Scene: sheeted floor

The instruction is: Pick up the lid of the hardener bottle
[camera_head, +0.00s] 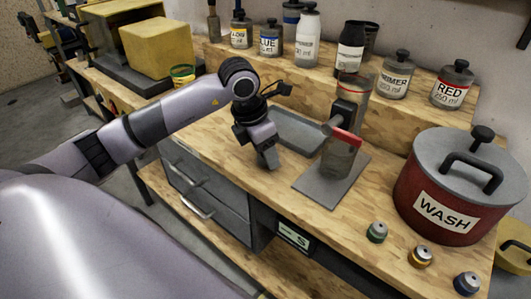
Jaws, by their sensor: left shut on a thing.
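My left gripper (268,160) is over the wooden workbench, left of the press-like device with a red lever. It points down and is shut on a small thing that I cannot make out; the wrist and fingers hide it. I cannot read the word hardener on any label. Several bottles stand on the raised back shelf, among them a pale bottle (307,38) with a black top and a dark bottle (350,50) with a white label. Neither can be told as the hardener bottle, and I cannot pick out its lid. My right gripper is not in view.
The red-lever device (347,133) stands on a grey plate beside a shallow grey tray (298,128). A red WASH pot (432,190) is at the right. Small caps (377,232) lie along the front edge. Yellow blocks (158,46) are at the back left.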

